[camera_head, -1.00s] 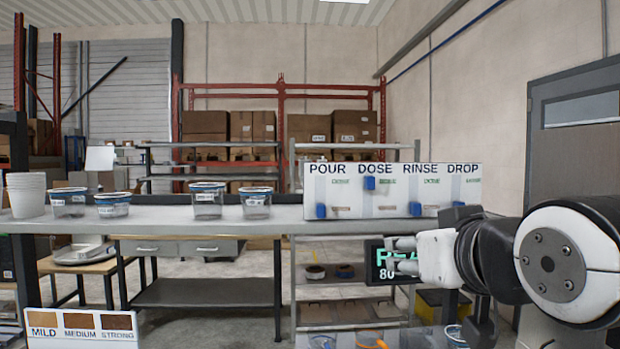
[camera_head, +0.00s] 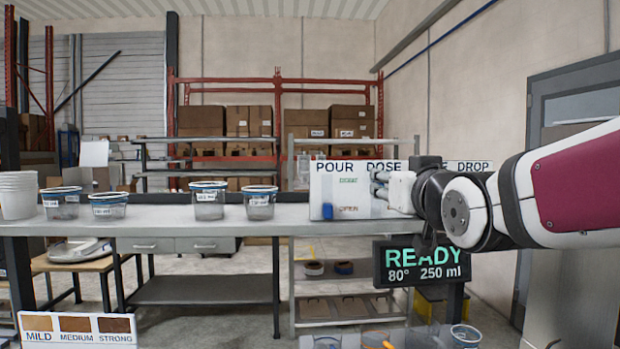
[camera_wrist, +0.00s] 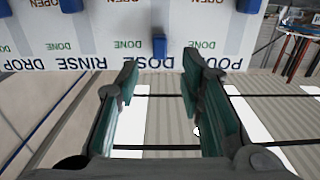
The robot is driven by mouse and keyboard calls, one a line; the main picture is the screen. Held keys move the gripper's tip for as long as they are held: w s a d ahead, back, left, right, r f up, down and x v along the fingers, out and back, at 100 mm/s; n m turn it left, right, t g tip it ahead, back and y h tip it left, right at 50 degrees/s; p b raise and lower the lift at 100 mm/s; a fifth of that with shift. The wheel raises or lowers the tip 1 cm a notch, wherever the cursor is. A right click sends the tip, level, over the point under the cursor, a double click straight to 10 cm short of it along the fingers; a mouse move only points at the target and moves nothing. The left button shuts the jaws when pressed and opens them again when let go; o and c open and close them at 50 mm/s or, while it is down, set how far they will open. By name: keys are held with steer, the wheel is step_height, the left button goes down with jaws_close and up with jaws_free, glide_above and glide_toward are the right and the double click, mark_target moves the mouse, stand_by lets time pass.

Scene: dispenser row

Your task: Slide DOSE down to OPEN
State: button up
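The white dispenser panel (camera_head: 350,192) stands on the long counter, with columns marked POUR, DOSE, RINSE and DROP. My gripper (camera_head: 378,186) is in front of its DOSE column and hides the DOSE slider in the head view. The wrist view shows the panel upside down. There the blue DOSE slider (camera_wrist: 160,47) is at the DONE end of its track. The fingers of my open gripper (camera_wrist: 160,66) are on either side of it, with clear gaps. I cannot tell how far the tips are from the panel. The blue POUR slider (camera_head: 328,211) is low, near OPEN.
Several labelled cups (camera_head: 208,200) stand on the counter (camera_head: 180,222) left of the panel. A READY 80° 250 ml display (camera_head: 422,264) hangs below the counter edge, under my arm. A MILD, MEDIUM, STRONG card (camera_head: 78,328) is at lower left.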

steer(key=w, duration=0.5)
steer(key=shift+w, duration=0.1)
jaws_close()
